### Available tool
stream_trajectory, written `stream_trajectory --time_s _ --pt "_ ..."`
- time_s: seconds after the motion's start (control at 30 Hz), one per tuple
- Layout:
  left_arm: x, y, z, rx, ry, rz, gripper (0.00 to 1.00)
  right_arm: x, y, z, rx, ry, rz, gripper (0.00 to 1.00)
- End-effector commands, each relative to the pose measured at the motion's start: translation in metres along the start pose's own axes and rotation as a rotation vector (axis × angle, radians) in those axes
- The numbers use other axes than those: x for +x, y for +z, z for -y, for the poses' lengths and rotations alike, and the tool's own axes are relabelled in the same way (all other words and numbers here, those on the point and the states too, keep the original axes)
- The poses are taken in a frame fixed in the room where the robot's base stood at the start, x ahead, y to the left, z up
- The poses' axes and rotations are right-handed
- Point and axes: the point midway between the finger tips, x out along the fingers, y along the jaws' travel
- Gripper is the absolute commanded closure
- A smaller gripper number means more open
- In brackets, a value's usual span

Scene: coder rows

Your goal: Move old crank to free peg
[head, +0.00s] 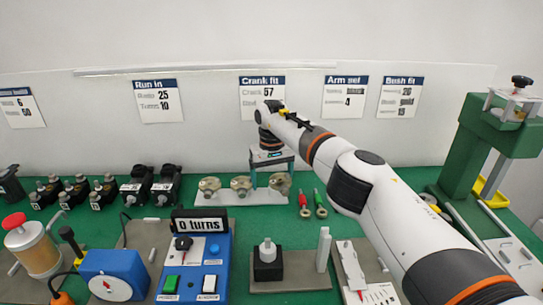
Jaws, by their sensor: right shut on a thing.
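A white rack (235,198) stands on the green bench below the wall. Tan-grey cranks show along it: a left one (209,187), a middle one (241,185) and a right one (280,183). My right gripper (272,173) points down at the rack's right part and is shut on the right crank, as far as I can tell; the fingers and rack overlap there. Whether that crank is clear of its peg is hard to see. A black block with a pale upright post (267,258) stands on a grey plate in front. My left gripper is out of view.
Red and green tools (311,203) lie right of the rack. Black motors (137,187) line the left back. A blue box (193,265) reading "0 turns" and a grey upright post (323,249) stand in front. A green press (492,140) stands at the right.

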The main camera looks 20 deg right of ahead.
Motion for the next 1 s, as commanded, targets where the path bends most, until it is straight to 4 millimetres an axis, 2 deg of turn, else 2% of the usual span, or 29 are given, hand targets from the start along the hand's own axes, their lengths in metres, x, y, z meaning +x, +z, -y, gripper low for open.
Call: stream_trajectory --time_s 0.03,0.1,0.33,0.37,0.4,0.57,0.67,1.0 --pt "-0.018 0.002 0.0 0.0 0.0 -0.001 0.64 -0.013 -0.001 -0.003 -0.008 0.01 0.005 0.18" --pt "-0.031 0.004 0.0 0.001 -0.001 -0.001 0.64 -0.02 -0.002 -0.002 -0.009 0.014 0.014 0.18" --pt "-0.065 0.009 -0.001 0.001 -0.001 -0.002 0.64 -0.068 -0.002 0.001 -0.003 0.008 0.013 0.18" --pt "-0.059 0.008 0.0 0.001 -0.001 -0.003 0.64 -0.061 -0.001 0.0 -0.001 0.01 0.011 0.18" --pt "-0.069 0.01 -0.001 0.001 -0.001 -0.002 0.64 -0.076 -0.001 0.001 -0.002 0.009 0.014 0.18" --pt "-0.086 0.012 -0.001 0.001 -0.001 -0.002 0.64 -0.107 -0.003 0.002 -0.003 0.008 0.014 0.18" --pt "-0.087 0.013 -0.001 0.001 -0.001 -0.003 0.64 -0.106 -0.01 0.0 -0.003 0.007 0.009 0.18" --pt "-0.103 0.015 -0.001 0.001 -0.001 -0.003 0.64 -0.121 -0.041 -0.011 -0.004 0.005 0.011 0.18"
